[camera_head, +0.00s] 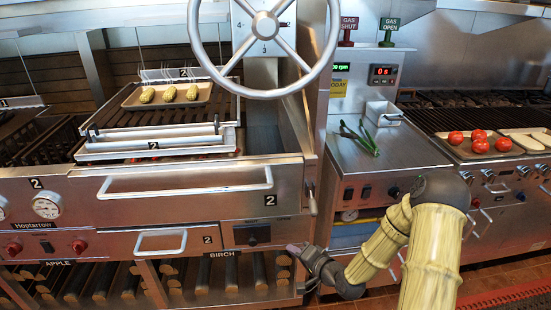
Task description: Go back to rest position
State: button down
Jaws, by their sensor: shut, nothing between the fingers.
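My gripper (298,250) shows low in the head view at the end of my yellow-sleeved arm, in front of the lower right part of the grill marked 2 (185,210). Its fingers are shut and hold nothing. It is apart from the horizontal handles on the grill front. The fingertips are small and dark at this distance.
A large hand wheel (281,93) hangs over the grill. A tray (127,102) with corn cobs lies on the grate. Green vegetables (362,138) lie on the steel counter (400,155) behind my arm. Tomatoes (480,146) sit at right. Logs (231,275) are stored below.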

jog(key=s+d+r+n+g+h, duration=0.35)
jog(key=s+r, duration=0.25)
jog(key=s, duration=0.4)
jog(key=s+d+r+n+g+h, duration=0.2)
jog(key=s+r+n+g+h, duration=0.3)
jog(key=s, duration=0.5)
notch_tip(320, 180, up, 18)
jog(key=m+p, duration=0.1)
jog(key=p, duration=1.6)
jog(key=shift+s, duration=0.2)
jog(key=shift+d+m, duration=0.1)
jog(key=shift+m, duration=0.15)
